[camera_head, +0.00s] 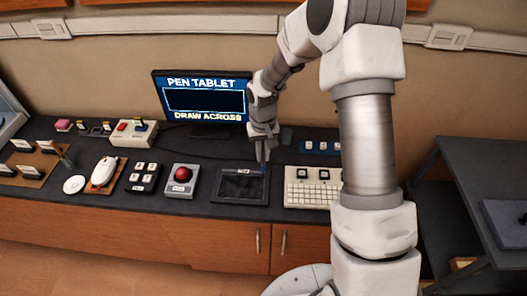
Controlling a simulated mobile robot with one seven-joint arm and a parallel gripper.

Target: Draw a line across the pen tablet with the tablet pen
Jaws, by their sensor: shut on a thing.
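The pen tablet (242,187) is a dark flat pad lying on the black counter in front of the monitor. My gripper (263,143) points down above the tablet's back right part. It is shut on the tablet pen (263,155), a thin dark stick that is mostly hidden by the fingers. The pen's lower end is at the tablet's upper right area; I cannot tell whether it touches the surface. The monitor (205,100) reads "PEN TABLET" and "DRAW ACROSS" around an empty dark box.
A grey box with a red trackball (182,175) stands left of the tablet, and a beige keyboard (312,192) stands close on its right. A white mouse (104,170) and a black key block (143,177) are farther left. A dark side table (470,170) stands at the right.

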